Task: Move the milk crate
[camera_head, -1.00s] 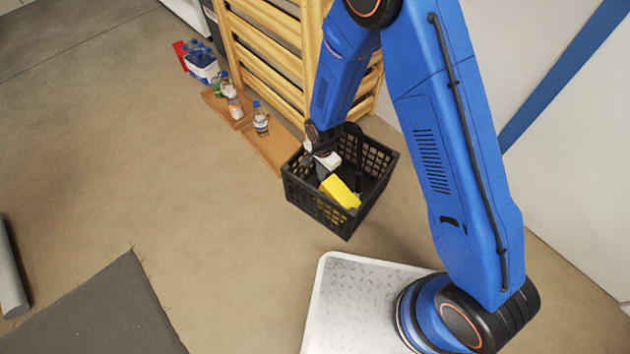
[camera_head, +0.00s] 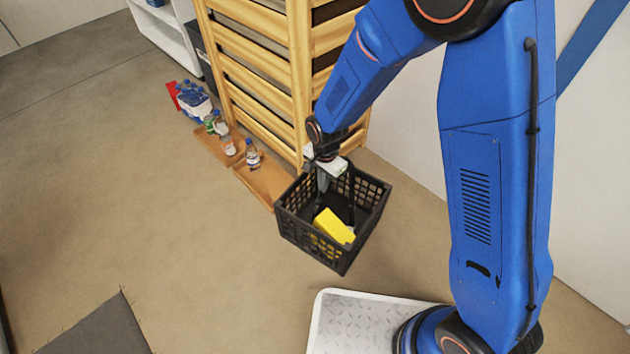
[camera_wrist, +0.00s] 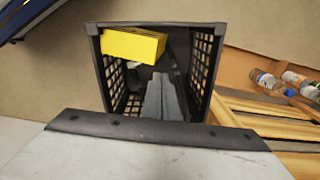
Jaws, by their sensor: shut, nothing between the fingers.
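The black milk crate (camera_head: 310,238) stands upright on the floor, in front of the wooden slatted rack. A yellow block (camera_head: 334,226) lies inside it; this block (camera_wrist: 133,44) also shows in the wrist view. My gripper (camera_head: 323,187) is over the crate's back-left part, pointing down. In the wrist view my gripper (camera_wrist: 166,97) appears as grey fingers closed together, with nothing between them, seen against the crate's (camera_wrist: 200,70) inside. I cannot tell how deep the fingertips reach or whether they touch the crate.
The wooden rack (camera_head: 262,65) stands close behind the crate. Bottles (camera_head: 252,156) and brown boards (camera_head: 262,183) lie to its left. A white wall (camera_head: 410,125) is at right. Open floor (camera_head: 150,200) extends left, with a dark mat (camera_head: 100,332) at the front.

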